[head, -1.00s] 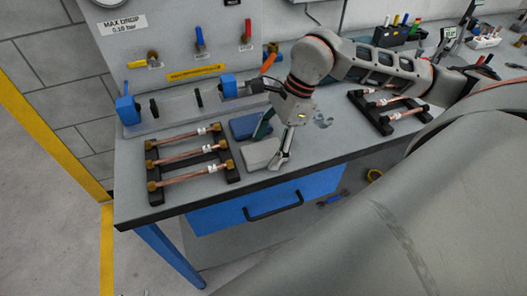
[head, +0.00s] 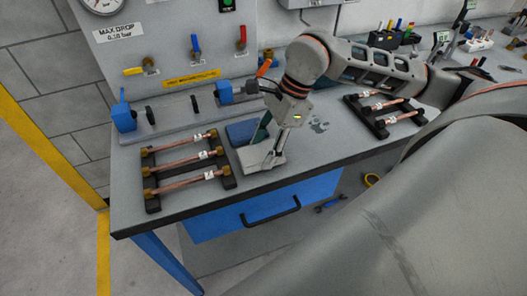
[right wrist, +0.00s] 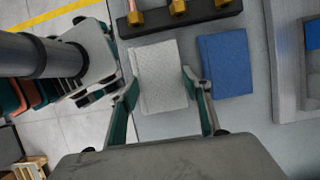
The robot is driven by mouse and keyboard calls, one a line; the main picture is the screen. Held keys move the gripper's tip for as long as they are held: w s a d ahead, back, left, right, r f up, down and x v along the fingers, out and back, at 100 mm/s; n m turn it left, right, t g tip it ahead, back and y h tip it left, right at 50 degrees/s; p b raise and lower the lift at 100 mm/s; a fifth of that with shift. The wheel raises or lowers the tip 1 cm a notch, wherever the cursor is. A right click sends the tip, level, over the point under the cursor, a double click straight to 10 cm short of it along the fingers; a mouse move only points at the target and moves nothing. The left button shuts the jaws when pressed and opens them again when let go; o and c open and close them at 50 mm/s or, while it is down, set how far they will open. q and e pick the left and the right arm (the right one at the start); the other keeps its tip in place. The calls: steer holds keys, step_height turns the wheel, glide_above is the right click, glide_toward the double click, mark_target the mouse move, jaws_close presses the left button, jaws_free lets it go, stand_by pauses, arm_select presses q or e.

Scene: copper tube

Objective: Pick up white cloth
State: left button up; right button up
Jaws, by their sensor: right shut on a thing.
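The white cloth (head: 249,157) is a folded, flat, pale grey-white pad on the bench near its front edge. It also shows in the right wrist view (right wrist: 160,60), lying between the two fingers. My right gripper (head: 269,146) reaches down over the cloth from above. In the right wrist view its fingers (right wrist: 160,80) stand at the two sides of the cloth and are shut on it. The cloth looks still low at the bench top.
A blue cloth (head: 240,132) lies right behind the white one. A black rack (head: 228,182) with several copper tubes stands to the left, and another rack (head: 381,131) to the right. A test rig with blue blocks (head: 123,117) stands behind.

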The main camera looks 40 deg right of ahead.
mark_target(264, 153)
step_height(264, 153, up, 19)
steer(key=shift+f, duration=0.2)
steer(key=o, duration=0.4)
steer(key=c, duration=0.4)
